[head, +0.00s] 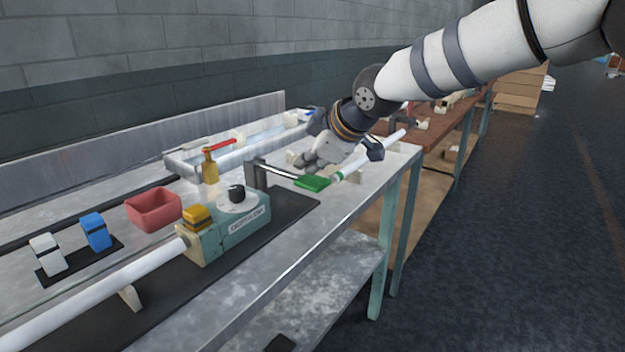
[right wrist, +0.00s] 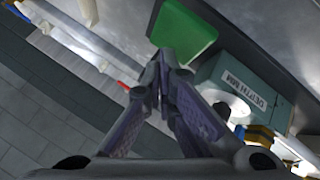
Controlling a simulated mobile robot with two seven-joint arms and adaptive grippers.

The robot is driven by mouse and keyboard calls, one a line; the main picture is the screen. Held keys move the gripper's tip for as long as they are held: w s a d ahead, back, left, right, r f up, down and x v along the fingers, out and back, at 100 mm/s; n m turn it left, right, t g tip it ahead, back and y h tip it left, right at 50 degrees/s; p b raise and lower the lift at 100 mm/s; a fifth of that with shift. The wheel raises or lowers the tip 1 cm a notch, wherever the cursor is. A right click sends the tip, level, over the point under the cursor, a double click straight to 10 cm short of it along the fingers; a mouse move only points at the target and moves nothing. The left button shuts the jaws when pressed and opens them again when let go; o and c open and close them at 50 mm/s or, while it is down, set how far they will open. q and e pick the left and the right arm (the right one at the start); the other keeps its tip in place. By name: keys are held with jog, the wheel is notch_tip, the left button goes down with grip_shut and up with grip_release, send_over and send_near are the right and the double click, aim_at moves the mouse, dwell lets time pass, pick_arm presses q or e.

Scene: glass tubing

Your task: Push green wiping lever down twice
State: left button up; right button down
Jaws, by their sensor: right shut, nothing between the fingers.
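The paddle also shows at the top middle of the right wrist view (right wrist: 186,32). My right gripper (head: 308,160) is shut and empty, with its fingertips close to the paddle, just behind and above it in the head view. In the right wrist view, the fingertips (right wrist: 163,60) overlap the paddle's lower edge. I cannot tell whether they touch it. My left gripper is not in view.
A glass tube (head: 95,293) runs into the machine's left side, and another tube (head: 375,153) lies beyond the paddle. A red bin (head: 153,210), a brass valve with a red handle (head: 209,168) and coloured blocks stand on the metal bench. The bench's front edge is clear.

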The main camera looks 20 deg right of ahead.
jog(key=shift+r, duration=0.3)
jog(key=shift+r, duration=2.4)
